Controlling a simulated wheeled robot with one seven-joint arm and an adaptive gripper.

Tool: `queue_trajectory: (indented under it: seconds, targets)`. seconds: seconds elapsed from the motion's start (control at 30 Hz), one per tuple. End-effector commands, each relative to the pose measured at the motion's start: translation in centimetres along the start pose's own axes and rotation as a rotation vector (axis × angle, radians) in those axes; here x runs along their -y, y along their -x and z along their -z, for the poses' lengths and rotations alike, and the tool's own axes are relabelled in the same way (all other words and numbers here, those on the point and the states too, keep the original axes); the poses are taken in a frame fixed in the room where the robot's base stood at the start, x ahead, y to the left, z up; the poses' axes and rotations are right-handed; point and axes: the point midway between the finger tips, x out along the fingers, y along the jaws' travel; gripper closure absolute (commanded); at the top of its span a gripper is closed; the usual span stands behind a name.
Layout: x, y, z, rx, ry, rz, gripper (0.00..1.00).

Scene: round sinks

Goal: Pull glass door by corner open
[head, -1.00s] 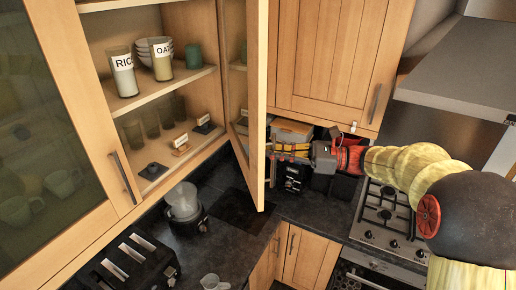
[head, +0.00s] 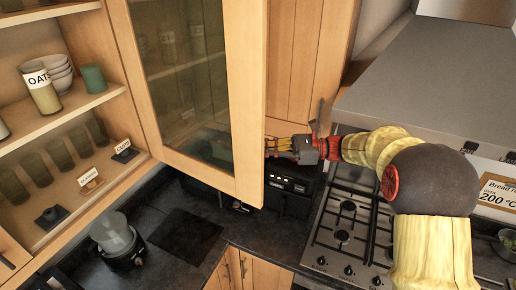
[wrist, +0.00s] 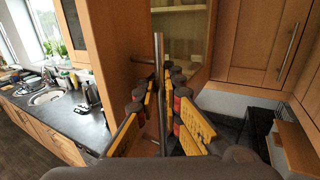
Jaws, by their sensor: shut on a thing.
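The glass door (head: 185,95) has a wooden frame and a dark pane, and it stands swung out from the open wall cupboard. My gripper (head: 280,148) is beside the door's free edge, partly hidden by it in the head view. In the wrist view my gripper (wrist: 158,92) has its yellow fingers on either side of a vertical metal bar handle (wrist: 160,70) and is shut on it. The handle is fixed to the wooden panel (wrist: 112,45) at the left. The head view does not show this handle.
Cupboard shelves (head: 85,105) hold jars, bowls and cups. The blender (head: 115,238) stands on the dark counter below. A black appliance (head: 290,188) is under my gripper. The gas hob (head: 345,225) and grey hood (head: 430,85) are at right.

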Motion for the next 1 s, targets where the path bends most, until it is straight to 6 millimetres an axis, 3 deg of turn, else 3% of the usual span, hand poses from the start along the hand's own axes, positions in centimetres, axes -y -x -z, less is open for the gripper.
queue_trajectory:
  seconds: [0.47,0.5,0.73,1.0]
  targets:
    - [0.00,-0.06,0.24,-0.002,-0.004,-0.017,1.00]
    - [0.00,-0.06,0.23,-0.002,-0.004,-0.016,0.91]
    - [0.02,-0.08,0.15,-0.001,-0.003,-0.016,0.78]
    - [0.02,-0.10,0.10,-0.001,-0.002,-0.016,0.78]
